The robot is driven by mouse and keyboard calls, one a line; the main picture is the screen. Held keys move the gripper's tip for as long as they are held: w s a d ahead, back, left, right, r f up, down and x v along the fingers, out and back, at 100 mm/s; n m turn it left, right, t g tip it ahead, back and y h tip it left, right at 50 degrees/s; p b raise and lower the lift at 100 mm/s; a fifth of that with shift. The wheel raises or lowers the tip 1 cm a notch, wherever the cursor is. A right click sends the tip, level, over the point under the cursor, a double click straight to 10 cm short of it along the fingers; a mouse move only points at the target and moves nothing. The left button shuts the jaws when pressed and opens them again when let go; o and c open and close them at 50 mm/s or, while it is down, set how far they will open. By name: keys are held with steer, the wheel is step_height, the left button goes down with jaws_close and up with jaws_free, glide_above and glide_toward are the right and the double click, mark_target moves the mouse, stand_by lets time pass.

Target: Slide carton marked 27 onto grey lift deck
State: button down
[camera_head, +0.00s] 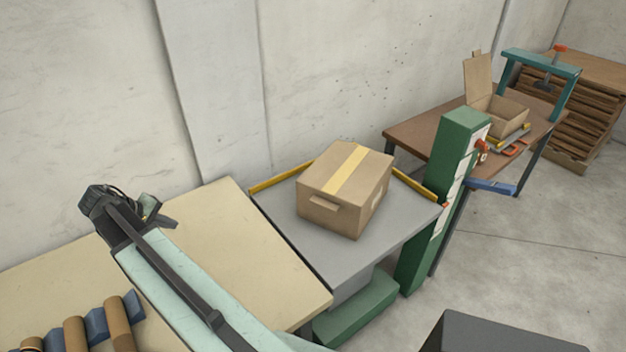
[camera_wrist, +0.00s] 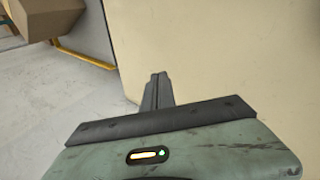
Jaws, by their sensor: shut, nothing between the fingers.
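A brown carton (camera_head: 340,188) with a yellowish tape strip sits upright on the grey lift deck (camera_head: 290,232), set in from the deck's edges. A pale label shows on its right side, but I cannot read a number. In the wrist view the carton (camera_wrist: 45,18) is partly cut off at the top left. My gripper (camera_head: 170,222) is over the beige bench, left of the deck and apart from the carton. In the wrist view its fingers (camera_wrist: 157,90) are together, with nothing between them.
Yellow rails (camera_head: 290,179) edge the deck's back and right side. A green column (camera_head: 445,195) stands at its right. The beige bench (camera_head: 245,250) adjoins its left, with brown rolls (camera_head: 75,335) at the front left. A brown table (camera_head: 420,133) stands behind.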

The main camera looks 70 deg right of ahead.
steer(key=s+d+f+m+g+h+b, duration=0.1)
steer(key=s+d+f+g+h+b, duration=0.2)
steer(key=d, duration=0.8)
steer(key=s+d+f+m+g+h+b, duration=0.1)
steer(key=s+d+m+b, duration=0.3)
steer(key=d, duration=0.8)
steer(key=s+d+r+g+h+b, duration=0.1)
steer(key=s+d+r+g+b, duration=0.2)
steer(key=s+d, duration=0.45)
steer(key=s+d+r+g+h+b, duration=0.1)
steer(key=s+d+g+b, duration=0.35)
steer(key=d, duration=0.55)
steer(key=s+d, duration=0.5)
steer(key=s, duration=0.4)
steer(key=shift+s+t+b, duration=0.3)
steer(key=shift+s+t, duration=0.1)
steer(key=shift+t, duration=0.05)
steer(key=shift+r, duration=0.1)
